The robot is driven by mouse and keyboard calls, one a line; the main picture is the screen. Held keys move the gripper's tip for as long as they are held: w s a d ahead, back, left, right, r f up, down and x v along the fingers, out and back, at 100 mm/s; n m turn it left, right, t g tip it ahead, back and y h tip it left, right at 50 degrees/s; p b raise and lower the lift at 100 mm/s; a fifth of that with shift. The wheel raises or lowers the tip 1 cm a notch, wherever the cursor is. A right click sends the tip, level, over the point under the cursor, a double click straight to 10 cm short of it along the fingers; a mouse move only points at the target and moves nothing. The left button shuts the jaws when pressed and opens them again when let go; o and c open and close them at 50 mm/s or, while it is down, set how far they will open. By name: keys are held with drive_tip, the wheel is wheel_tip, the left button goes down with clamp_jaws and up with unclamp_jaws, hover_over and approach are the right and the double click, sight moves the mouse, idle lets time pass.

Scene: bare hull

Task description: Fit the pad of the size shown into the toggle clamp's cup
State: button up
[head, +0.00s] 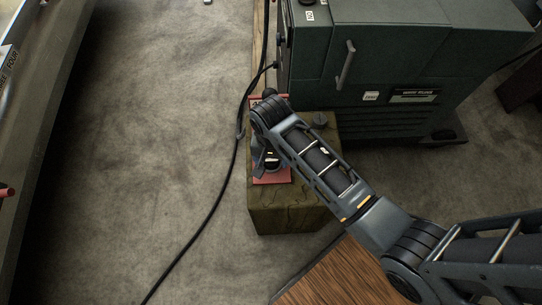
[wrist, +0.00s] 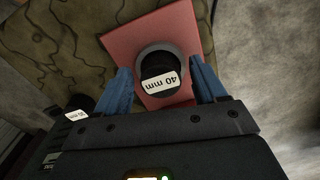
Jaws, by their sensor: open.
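A black round pad (wrist: 157,78) with a white "40 mm" label shows in the wrist view, ringed by a grey collar (wrist: 176,50) on a red plate (wrist: 128,47). I cannot tell whether the pad sits inside the collar or in front of it. My gripper (wrist: 160,68) is open, its blue fingers on either side of the pad with nothing clearly clamped. A second dark round piece (wrist: 78,103) with a white label lies to the left; its number is hard to read. In the head view my arm hides most of the red plate (head: 272,178).
The plate lies on a mottled olive block (head: 288,218). A dark round knob-like piece (head: 320,119) stands on its right. A green cabinet (head: 405,45) stands behind, a wooden surface (head: 335,280) in front. A black cable (head: 220,180) crosses the open grey floor at left.

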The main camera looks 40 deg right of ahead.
wheel_tip(320, 180, up, 8)
drive_tip(key=shift+f+p, duration=0.1)
drive_tip(key=shift+p, duration=0.25)
drive_tip(key=s+f+t, duration=0.1)
drive_tip(key=s, duration=0.1)
drive_tip(key=s+f+n+t, duration=0.1)
drive_tip(key=s, duration=0.1)
drive_tip(key=s+f+n+t, duration=0.1)
drive_tip(key=s, duration=0.1)
drive_tip(key=shift+s+d+f, duration=0.15)
drive_tip(key=shift+s+d, duration=0.05)
drive_tip(key=shift+s, duration=0.15)
drive_tip(key=s+r+n+t, duration=0.5)
drive_tip(key=s+r+t, duration=0.3)
drive_tip(key=s+r, duration=0.6)
drive_tip(key=s+r+n+t, duration=0.2)
drive_tip(key=s+r+t, duration=0.2)
drive_tip(key=r, duration=0.8)
drive_tip(key=shift+s+a, duration=0.15)
drive_tip(key=shift+s, duration=0.65)
